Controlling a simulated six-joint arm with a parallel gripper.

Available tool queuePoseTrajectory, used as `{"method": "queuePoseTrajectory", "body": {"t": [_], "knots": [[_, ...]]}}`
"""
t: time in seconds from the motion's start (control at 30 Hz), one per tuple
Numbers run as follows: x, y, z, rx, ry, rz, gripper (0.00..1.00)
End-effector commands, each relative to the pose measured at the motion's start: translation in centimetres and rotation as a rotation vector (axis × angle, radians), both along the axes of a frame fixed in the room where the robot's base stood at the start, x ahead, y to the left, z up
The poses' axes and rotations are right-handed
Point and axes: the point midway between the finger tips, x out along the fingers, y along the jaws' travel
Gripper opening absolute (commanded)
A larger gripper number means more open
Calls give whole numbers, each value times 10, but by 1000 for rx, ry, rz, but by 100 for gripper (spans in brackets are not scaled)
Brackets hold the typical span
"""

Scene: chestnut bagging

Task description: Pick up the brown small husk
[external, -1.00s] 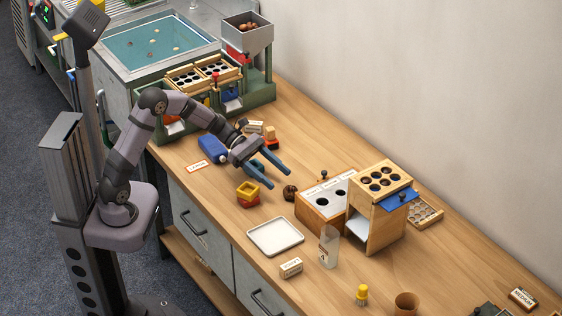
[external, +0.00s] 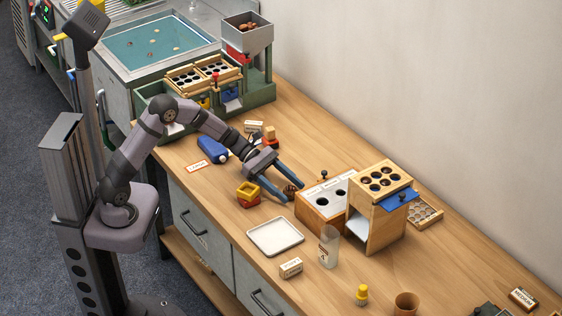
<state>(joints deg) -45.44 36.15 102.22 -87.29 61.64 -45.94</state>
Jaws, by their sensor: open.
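The brown small husk (external: 291,190) is a dark, round piece on the wooden table, just left of the wooden box with round holes. My gripper (external: 294,194) is open, with its two blue fingers reaching down to the husk. One finger lies on the near left side of the husk and the other on its far right side. The husk shows between the fingertips. I cannot tell whether either finger touches it.
The wooden box with holes (external: 314,212) stands close to the right of the fingertips. Yellow and red stacked cups (external: 248,194), a white tray (external: 276,250) and a blue object (external: 212,149) lie nearby.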

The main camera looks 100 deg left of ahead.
Motion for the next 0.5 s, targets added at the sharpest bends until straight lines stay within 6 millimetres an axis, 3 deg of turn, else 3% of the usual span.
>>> {"method": "queuePoseTrajectory", "body": {"t": [0.13,0.4,0.43,0.5], "knots": [[11,-5,-5,1,-1,1,58],[12,-6,-5,0,0,1,58],[12,-6,-6,0,0,1,56],[12,-6,-5,0,0,1,39]]}}
